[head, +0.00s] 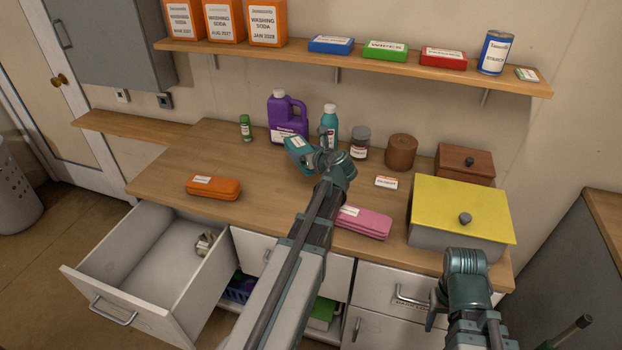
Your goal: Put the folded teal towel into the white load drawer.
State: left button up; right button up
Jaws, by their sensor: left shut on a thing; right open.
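A folded teal towel (297,146) with a white label shows above the middle of the wooden counter, at the tip of my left gripper (314,153). My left gripper is shut on it; the fingers partly cover it. I cannot tell how high the towel is above the counter. An open white drawer (170,295), lower left, has a clear floor except for a small pale object (205,242) by its right wall. I cannot read a label on it. My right gripper (438,308) is open and empty in front of the cabinet at lower right; its fingertips are partly hidden.
A shelf (400,63) runs above. The counter's left part is mostly clear.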

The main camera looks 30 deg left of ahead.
pick_arm(q)
jog(key=shift+f+b, duration=4.45)
jog(key=shift+f, duration=0.35)
jog(key=shift+r, duration=0.15)
jog(key=o, duration=1)
jog(key=shift+f, duration=0.2)
jog(key=shift+o, duration=1.2)
jog(key=shift+r, duration=0.15)
